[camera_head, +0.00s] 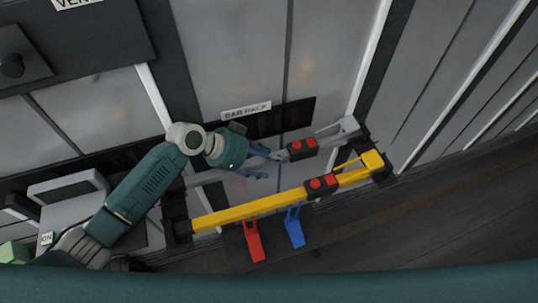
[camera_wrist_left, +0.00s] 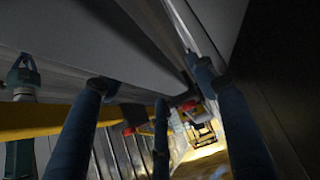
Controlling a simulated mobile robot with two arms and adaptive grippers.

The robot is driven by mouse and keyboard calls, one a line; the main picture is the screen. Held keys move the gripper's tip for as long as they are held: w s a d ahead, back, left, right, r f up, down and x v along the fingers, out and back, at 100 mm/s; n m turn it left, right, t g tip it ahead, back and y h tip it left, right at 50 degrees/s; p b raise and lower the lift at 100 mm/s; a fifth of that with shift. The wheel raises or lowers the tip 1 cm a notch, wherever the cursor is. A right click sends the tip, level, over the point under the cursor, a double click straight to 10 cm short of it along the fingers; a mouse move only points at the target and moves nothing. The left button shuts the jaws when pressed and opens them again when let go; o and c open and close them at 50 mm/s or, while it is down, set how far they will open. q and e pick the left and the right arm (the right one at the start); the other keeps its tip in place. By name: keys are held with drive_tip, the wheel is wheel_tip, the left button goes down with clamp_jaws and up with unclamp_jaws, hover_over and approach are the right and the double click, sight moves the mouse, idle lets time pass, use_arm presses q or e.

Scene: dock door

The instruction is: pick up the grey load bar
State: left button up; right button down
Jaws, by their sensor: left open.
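The grey load bar (camera_head: 328,137) lies across the rack under the "BAR RACK" sign, behind a yellow bar. It has a dark block with red buttons (camera_head: 302,147) near its right part. My left gripper (camera_head: 271,166) is at the bar's middle, left of that block, with its blue fingers spread. The gripper and wrist hide part of the bar. In the left wrist view the open fingers (camera_wrist_left: 155,90) show in front of a large pale grey surface; I cannot tell whether the bar lies between them.
The yellow bar (camera_head: 257,208) lies just in front, with its own red-button block (camera_head: 320,186). A red lever (camera_head: 254,240) and a blue lever (camera_head: 294,228) hang below it. Dark rack brackets hold the ends. The "BAR RACK" sign (camera_head: 246,111) is on the wall behind.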

use_arm(q)
drive_tip(key=shift+d+f, duration=0.25)
drive_tip(key=shift+d, duration=0.05)
drive_tip(key=shift+a, duration=0.1)
clamp_jaws()
drive_tip(key=shift+w+r, duration=0.15)
drive_tip(key=shift+w, duration=0.05)
drive_tip(key=shift+r, duration=0.1)
